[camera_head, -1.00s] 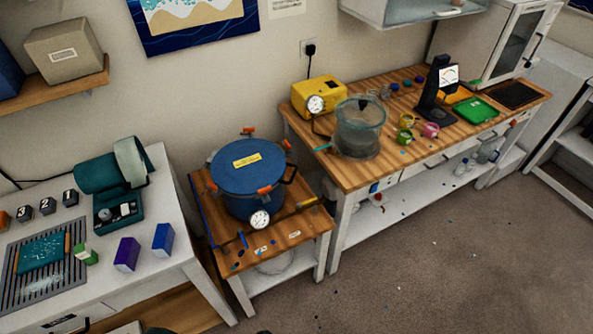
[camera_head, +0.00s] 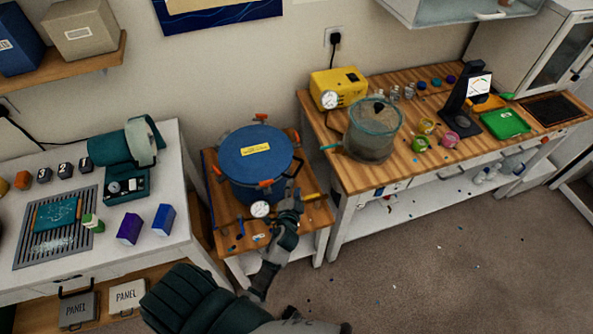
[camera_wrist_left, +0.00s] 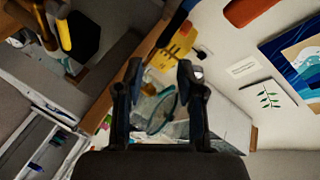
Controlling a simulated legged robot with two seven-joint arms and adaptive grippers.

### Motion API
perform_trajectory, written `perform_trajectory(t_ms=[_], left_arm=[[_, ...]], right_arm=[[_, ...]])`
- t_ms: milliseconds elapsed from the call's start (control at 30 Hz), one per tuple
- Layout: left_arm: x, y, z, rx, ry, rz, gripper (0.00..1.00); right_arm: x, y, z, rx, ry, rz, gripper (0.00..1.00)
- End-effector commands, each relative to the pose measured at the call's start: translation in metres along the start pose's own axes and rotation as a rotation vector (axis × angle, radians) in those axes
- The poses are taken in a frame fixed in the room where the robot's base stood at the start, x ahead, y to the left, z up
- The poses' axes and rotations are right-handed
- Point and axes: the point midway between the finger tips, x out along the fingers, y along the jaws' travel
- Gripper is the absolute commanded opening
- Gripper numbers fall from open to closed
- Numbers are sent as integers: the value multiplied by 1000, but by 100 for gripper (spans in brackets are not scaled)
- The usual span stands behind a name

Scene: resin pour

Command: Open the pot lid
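The blue pot (camera_head: 237,190) stands on a small wooden-topped table. Its flat blue lid (camera_head: 240,163) is seated on top, with a yellow label and orange clamps around the rim. A dark handle shows at the pot's right side. My left gripper (camera_head: 294,186) is at the right front of the pot, close beside the handle, and whether it touches is unclear. In the left wrist view the left gripper (camera_wrist_left: 161,74) has its two fingers apart with nothing between them. My right gripper is not in view.
A round gauge (camera_head: 260,209) sits at the pot's front. A glass chamber (camera_head: 372,135) and a yellow pump (camera_head: 337,88) stand on the workbench to the right. A white table (camera_head: 180,228) with blocks and a green machine (camera_head: 122,150) is to the left. Floor at right is open.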

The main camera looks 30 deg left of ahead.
Motion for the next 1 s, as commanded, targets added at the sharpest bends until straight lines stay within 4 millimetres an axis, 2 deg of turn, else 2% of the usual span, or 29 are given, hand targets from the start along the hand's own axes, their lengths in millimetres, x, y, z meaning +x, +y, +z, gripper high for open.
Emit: perform_trajectory(t_ms=[33, 200, 400, 600, 833, 867, 1000], left_arm=[[14, -2, -1, 1, 0, -2, 38], [52, 0, 0, 1, 0, -1, 38], [84, 0, 0, 0, -1, 0, 38], [96, 0, 0, -2, 0, 1, 38], [96, 0, 0, -2, 0, 1, 38], [96, 0, 0, -1, 0, 1, 36], [96, 0, 0, -1, 0, 1, 1]], right_arm=[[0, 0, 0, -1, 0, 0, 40], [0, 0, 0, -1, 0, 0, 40], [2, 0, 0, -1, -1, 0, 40], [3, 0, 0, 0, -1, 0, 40], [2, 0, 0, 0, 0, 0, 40], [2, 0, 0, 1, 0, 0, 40], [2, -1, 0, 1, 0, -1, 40]])
